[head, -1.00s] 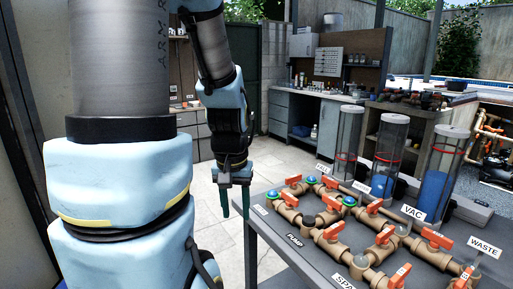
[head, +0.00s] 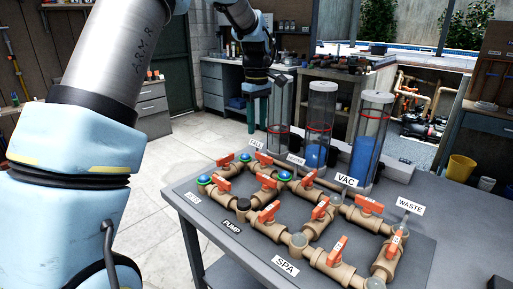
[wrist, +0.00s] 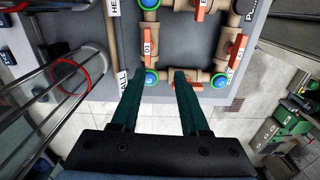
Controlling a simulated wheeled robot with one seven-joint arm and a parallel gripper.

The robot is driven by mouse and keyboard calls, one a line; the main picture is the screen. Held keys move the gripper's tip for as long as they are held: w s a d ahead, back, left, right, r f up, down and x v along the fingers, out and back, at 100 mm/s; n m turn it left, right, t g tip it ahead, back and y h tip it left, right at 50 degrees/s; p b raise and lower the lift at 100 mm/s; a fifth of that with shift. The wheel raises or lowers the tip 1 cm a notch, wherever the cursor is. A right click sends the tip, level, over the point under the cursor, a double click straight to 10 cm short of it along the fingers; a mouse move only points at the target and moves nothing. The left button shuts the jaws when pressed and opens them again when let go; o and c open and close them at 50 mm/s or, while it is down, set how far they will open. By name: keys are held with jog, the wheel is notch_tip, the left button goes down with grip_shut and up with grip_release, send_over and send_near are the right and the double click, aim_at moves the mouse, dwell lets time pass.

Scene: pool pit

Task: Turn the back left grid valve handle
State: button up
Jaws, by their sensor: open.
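The valve grid of tan pipes (head: 330,262) with orange handles lies on a grey bench. Around its back left corner, by the FALL label (head: 256,147), are an orange handle (head: 264,158) and green-blue caps (head: 245,157). My gripper (head: 257,108) hangs beyond that corner in the head view, fingers down. In the wrist view my gripper (wrist: 160,76) is open and empty. Its left fingertip is beside a green-blue cap (wrist: 151,78); the right fingertip overlaps an orange handle (wrist: 184,86) and partly hides it. I cannot tell whether they touch.
Clear cylinders (head: 321,125) with red bands stand at the bench's back; one shows in the wrist view (wrist: 66,75). A second orange handle (wrist: 150,40) and pipes lie close by. The paved floor (head: 140,185) left of the bench is clear.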

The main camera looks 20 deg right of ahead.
aim_at(264, 155)
jog(key=shift+n, duration=0.3)
jog(key=d+f+p, duration=0.1)
jog(key=f, duration=0.2)
jog(key=f+p, duration=0.1)
jog(key=f, duration=0.3)
jog(key=d+f+p, duration=0.1)
jog(key=f, duration=0.2)
jog(key=shift+w+d+f, duration=0.2)
jog(key=shift+d, duration=0.1)
grip_shut()
